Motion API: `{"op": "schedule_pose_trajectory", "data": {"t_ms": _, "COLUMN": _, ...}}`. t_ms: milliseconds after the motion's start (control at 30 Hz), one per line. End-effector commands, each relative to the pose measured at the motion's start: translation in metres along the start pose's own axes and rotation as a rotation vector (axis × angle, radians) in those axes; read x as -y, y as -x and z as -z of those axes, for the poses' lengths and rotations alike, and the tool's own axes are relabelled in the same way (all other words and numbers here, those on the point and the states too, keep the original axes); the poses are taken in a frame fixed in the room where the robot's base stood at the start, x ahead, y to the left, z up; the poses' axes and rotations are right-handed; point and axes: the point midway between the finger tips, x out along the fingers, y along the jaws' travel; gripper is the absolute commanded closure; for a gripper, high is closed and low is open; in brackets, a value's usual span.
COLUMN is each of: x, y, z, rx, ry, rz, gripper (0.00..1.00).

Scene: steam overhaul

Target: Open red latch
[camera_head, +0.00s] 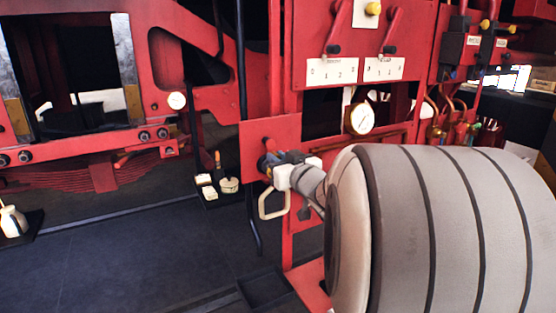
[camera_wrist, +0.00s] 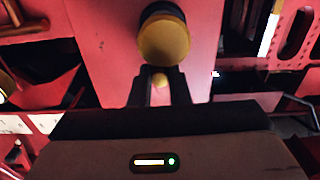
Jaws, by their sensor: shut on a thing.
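A red plate (camera_head: 272,130) stands upright on the red machine frame, and it fills the middle of the wrist view (camera_wrist: 108,45). A large round brass knob (camera_wrist: 165,40) with a dark collar sticks out from it. My gripper (camera_head: 268,163) is at this plate. Which part is the red latch itself is hard to tell; the fingers and my arm hide part of the plate.
Above right are two red levers (camera_head: 335,28) (camera_head: 394,28) with dark knobs over white number labels, and a round gauge (camera_head: 361,117). A dark tray (camera_head: 212,203) with small items lies on the floor behind. The dark floor (camera_head: 120,255) at left is mostly clear.

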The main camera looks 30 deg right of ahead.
Motion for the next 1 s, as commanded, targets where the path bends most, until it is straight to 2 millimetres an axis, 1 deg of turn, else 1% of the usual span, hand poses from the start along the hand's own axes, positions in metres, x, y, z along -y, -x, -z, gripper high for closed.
{"op": "schedule_pose_trajectory", "data": {"t_ms": 100, "x": -0.0022, "y": 0.0002, "z": -0.0024, "rx": -0.004, "ry": 0.068, "rz": -0.001, "gripper": 1.00}}
{"op": "schedule_pose_trajectory", "data": {"t_ms": 200, "x": -0.0035, "y": 0.0003, "z": -0.0006, "rx": -0.003, "ry": 0.119, "rz": -0.001, "gripper": 1.00}}
{"op": "schedule_pose_trajectory", "data": {"t_ms": 433, "x": -0.0038, "y": 0.0002, "z": 0.0015, "rx": -0.001, "ry": 0.123, "rz": -0.001, "gripper": 1.00}}
{"op": "schedule_pose_trajectory", "data": {"t_ms": 467, "x": -0.0038, "y": 0.0002, "z": 0.0015, "rx": -0.001, "ry": 0.123, "rz": -0.001, "gripper": 0.83}}
{"op": "schedule_pose_trajectory", "data": {"t_ms": 700, "x": -0.0041, "y": 0.0003, "z": 0.0012, "rx": -0.001, "ry": 0.122, "rz": -0.001, "gripper": 0.64}}
{"op": "schedule_pose_trajectory", "data": {"t_ms": 733, "x": -0.0041, "y": 0.0003, "z": 0.0012, "rx": -0.001, "ry": 0.122, "rz": -0.001, "gripper": 0.62}}
{"op": "schedule_pose_trajectory", "data": {"t_ms": 1000, "x": -0.0045, "y": 0.0031, "z": 0.0007, "rx": -0.001, "ry": 0.122, "rz": -0.002, "gripper": 0.62}}
